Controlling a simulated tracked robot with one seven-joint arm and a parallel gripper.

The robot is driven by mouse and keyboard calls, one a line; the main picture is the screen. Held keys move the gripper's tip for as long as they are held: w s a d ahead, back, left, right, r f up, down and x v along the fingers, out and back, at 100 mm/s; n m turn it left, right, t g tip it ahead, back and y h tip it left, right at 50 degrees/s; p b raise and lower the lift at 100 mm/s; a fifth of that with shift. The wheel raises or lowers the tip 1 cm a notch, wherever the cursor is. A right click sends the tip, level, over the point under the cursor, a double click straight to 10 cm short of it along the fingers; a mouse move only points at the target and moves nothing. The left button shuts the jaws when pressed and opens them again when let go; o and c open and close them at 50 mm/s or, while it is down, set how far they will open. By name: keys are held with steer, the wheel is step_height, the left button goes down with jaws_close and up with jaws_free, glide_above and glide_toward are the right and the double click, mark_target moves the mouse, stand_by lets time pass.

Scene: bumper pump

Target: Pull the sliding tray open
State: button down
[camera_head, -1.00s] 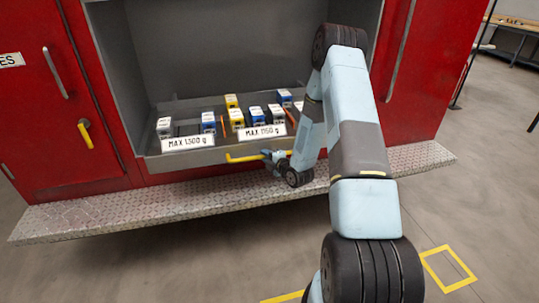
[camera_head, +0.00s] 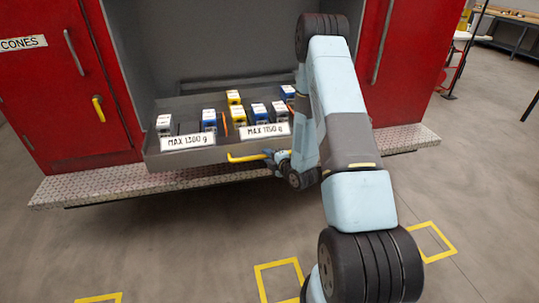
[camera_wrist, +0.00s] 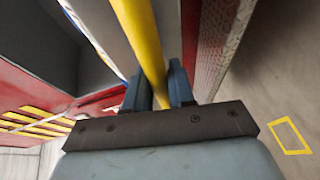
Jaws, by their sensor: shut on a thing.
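The grey sliding tray (camera_head: 160,161) stands out of the red truck's compartment, over the metal step. It carries several small blue, yellow and white boxes and two white labels reading "MAX 1300 g" (camera_head: 187,141) and "MAX 1150 g" (camera_head: 265,130). A yellow handle (camera_head: 246,157) runs along its front. My gripper (camera_head: 272,155) is at the handle's right part. In the wrist view, the fingers of my gripper (camera_wrist: 160,88) are shut around the yellow handle bar (camera_wrist: 143,40). My arm hides the tray's right end.
The diamond-plate step (camera_head: 90,186) runs below the tray. Red doors flank the compartment; the left one has a yellow latch (camera_head: 98,107). The grey floor in front is clear, with yellow outlined squares (camera_head: 279,283). A workbench (camera_head: 510,35) stands far right.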

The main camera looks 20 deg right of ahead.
steer(key=shift+s+a+f, duration=0.2)
steer(key=shift+s+a, duration=0.15)
steer(key=shift+s, duration=0.1)
steer(key=c, duration=1.2)
jaws_free()
steer(key=shift+w, duration=0.15)
steer(key=shift+c, duration=0.2)
steer(key=shift+o, duration=0.9)
steer(key=shift+d+r, duration=0.1)
steer(key=shift+d, duration=0.35)
steer(key=v, duration=1.3)
steer(key=shift+s, duration=0.35)
steer(key=shift+r, duration=0.1)
